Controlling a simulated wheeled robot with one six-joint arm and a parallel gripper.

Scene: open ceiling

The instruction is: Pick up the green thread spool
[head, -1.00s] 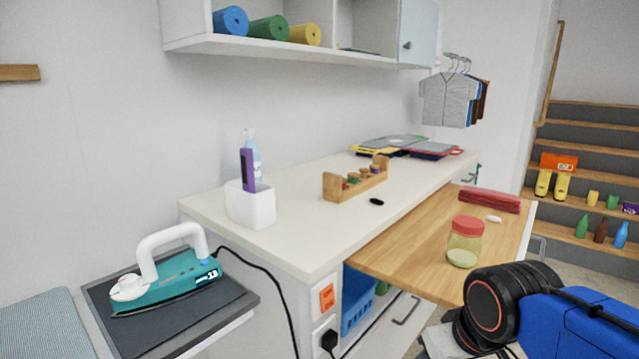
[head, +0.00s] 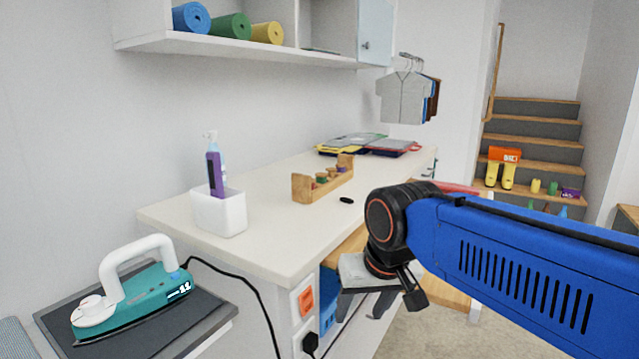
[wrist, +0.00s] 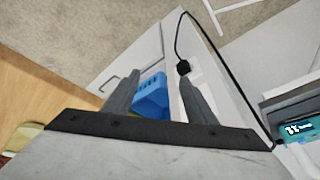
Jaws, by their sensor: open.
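A small wooden rack (head: 302,188) stands on the white counter in the head view and holds several thread spools. A bit of green shows low at its near end, but the spools are too small and overlapped to make out the green one clearly. My gripper (head: 364,306) is open and empty, pointing down in front of the counter's right side, well below and to the right of the rack. In the wrist view my gripper (wrist: 158,82) has its two fingers apart with nothing held between them; no spool shows there.
A white holder (head: 219,212) with bottles stands left of the rack. A small black object (head: 346,200) lies right of it. A teal iron (head: 135,300) is at the lower left. A blue basket (wrist: 152,97) sits under the counter. A shelf (head: 240,46) overhangs the back.

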